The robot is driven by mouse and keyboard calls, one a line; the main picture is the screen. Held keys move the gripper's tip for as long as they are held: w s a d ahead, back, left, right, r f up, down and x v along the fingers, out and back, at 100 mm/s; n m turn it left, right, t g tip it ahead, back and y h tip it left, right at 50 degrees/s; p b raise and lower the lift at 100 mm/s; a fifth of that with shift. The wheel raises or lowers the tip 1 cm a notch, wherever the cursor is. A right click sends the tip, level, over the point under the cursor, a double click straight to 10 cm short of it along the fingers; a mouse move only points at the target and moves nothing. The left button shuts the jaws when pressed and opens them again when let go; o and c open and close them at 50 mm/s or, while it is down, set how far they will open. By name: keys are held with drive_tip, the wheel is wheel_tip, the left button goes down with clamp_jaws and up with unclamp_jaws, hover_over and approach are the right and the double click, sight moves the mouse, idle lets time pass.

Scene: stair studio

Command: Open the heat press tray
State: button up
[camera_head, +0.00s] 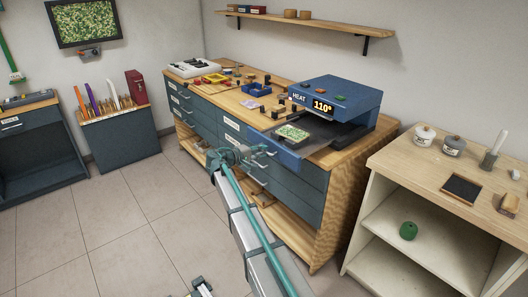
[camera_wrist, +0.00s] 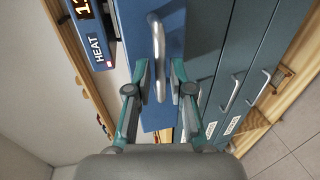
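The heat press (camera_head: 335,97) is a blue box with a lit "110°" display, at the right end of the workbench. Its tray has a blue front panel (camera_head: 276,151), also large in the wrist view (camera_wrist: 125,20). A grey surface with a green patterned piece (camera_head: 293,133) lies behind that panel, below the press head. A silver bar handle (camera_wrist: 156,45) is on the blue panel. My gripper (camera_wrist: 160,72) is open, its two fingers on either side of the handle's lower part. I cannot tell whether either finger touches it. In the head view my gripper (camera_head: 248,156) is at the panel's front.
Grey-blue drawers with silver handles (camera_wrist: 234,92) lie beside the tray front, close to my right finger. Small parts and a blue bin (camera_head: 257,89) stand on the bench (camera_head: 240,99). A white shelf unit (camera_head: 370,190) stands at right. The tiled floor (camera_head: 130,220) at left is clear.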

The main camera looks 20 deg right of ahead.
drive_tip(key=v, duration=1)
drive_tip(key=shift+a, duration=0.15)
drive_tip(key=s+a+f+g+y, duration=0.1)
drive_tip(key=s+f+g+y, duration=0.15)
drive_tip(key=s+f, duration=0.7)
drive_tip(key=s+a+f+g+y, duration=0.15)
drive_tip(key=s+f+y, duration=0.35)
drive_tip(key=f, duration=0.8)
drive_tip(key=s+a+f+g+y, duration=0.1)
drive_tip(key=s+a+f+y, duration=0.1)
drive_tip(key=s+f, duration=0.8)
drive_tip(key=s+a+f+m+g+y, duration=0.1)
drive_tip(key=s+f, duration=0.4)
drive_tip(key=s, duration=0.8)
drive_tip(key=s+a+f+m+g+y, duration=0.1)
drive_tip(key=s+f, duration=0.5)
drive_tip(key=s, duration=0.6)
drive_tip(key=s+a+f+m+g+y, duration=0.1)
drive_tip(key=s+f+g+y, duration=0.2)
drive_tip(key=s, duration=1)
wheel_tip(320, 180, down, 3)
drive_tip(key=shift+s+f+m+g, duration=0.2)
drive_tip(key=shift+s+m+g, duration=0.2)
drive_tip(key=shift+g, duration=0.5)
